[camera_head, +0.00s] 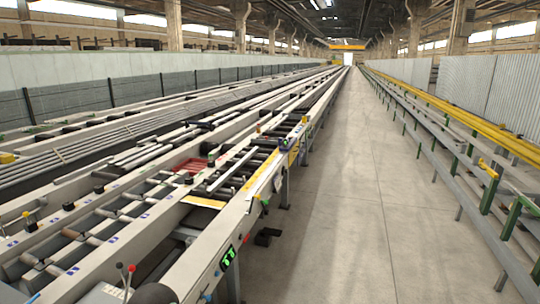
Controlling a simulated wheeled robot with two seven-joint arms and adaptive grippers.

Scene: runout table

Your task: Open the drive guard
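The long runout table (237,222) runs from the lower left towards the far middle, with rollers and rails on it. I cannot tell for certain which part of it is the drive guard. A red part (191,166) sits between the rails near the middle of the table. A yellow-edged plate (203,202) lies closer, at the end of a roller section. Neither of my grippers shows in the head view.
A green-lit display (228,257) is on the table's near side, and levers with red and black knobs (131,268) stand at the bottom. The concrete aisle (350,210) is clear. Green-legged racks with yellow rails (465,122) line the right.

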